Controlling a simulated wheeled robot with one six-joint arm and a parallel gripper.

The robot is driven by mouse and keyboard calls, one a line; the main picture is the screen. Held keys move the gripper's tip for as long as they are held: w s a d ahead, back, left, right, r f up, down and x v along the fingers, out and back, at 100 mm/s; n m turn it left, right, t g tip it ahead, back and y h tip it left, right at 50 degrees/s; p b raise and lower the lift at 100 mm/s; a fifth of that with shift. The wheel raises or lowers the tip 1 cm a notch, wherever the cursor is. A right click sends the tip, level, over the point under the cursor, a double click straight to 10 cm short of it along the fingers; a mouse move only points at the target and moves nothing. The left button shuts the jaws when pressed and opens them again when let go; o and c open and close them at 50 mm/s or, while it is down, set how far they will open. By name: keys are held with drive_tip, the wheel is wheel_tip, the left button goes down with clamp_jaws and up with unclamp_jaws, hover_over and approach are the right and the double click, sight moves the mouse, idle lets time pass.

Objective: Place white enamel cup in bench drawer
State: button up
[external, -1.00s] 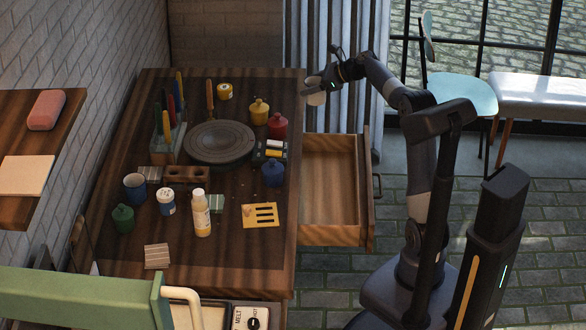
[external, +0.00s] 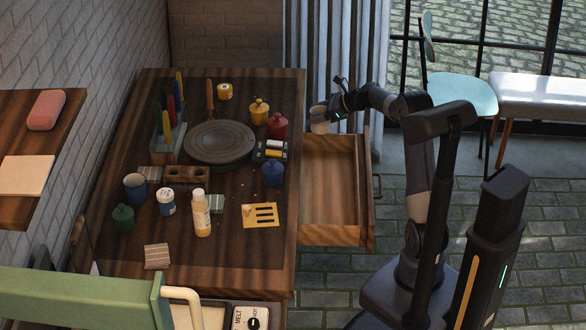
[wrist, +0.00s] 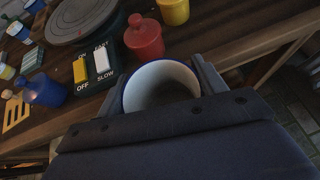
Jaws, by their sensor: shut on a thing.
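The white enamel cup (external: 320,122) is held in my gripper (external: 322,113), above the far end of the open bench drawer (external: 331,232). In the wrist view the cup (wrist: 162,72) shows its white inside and blue rim, with the gripper fingers on both sides of it. My gripper is shut on the cup. The drawer is pulled out from the right side of the bench (external: 262,275), and its visible inside is empty. The drawer does not show clearly in the wrist view.
A red pot (external: 277,126), a yellow pot (external: 259,112) and a blue pot (external: 272,173) stand near the bench's right edge. A speed switch box (wrist: 98,70) and a dark turntable (external: 219,143) are beside them. A pale blue chair (external: 465,95) stands beyond at the right.

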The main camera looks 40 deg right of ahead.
wheel_tip(320, 180, down, 17)
drive_tip(key=b, duration=0.5)
drive_tip(key=shift+f, duration=0.1)
drive_tip(key=shift+f+b, duration=0.2)
drive_tip(key=shift+b, duration=0.15)
drive_tip(key=o, duration=1.1)
drive_tip(key=shift+s+d+r, duration=0.15)
drive_tip(key=shift+r, duration=0.2)
drive_tip(key=p+v, duration=0.2)
drive_tip(key=v, duration=0.9)
drive_tip(key=shift+s+d+p, duration=0.15)
drive_tip(key=shift+s+p, duration=0.1)
drive_tip(key=shift+p, duration=0.15)
drive_tip(key=shift+o, duration=0.2)
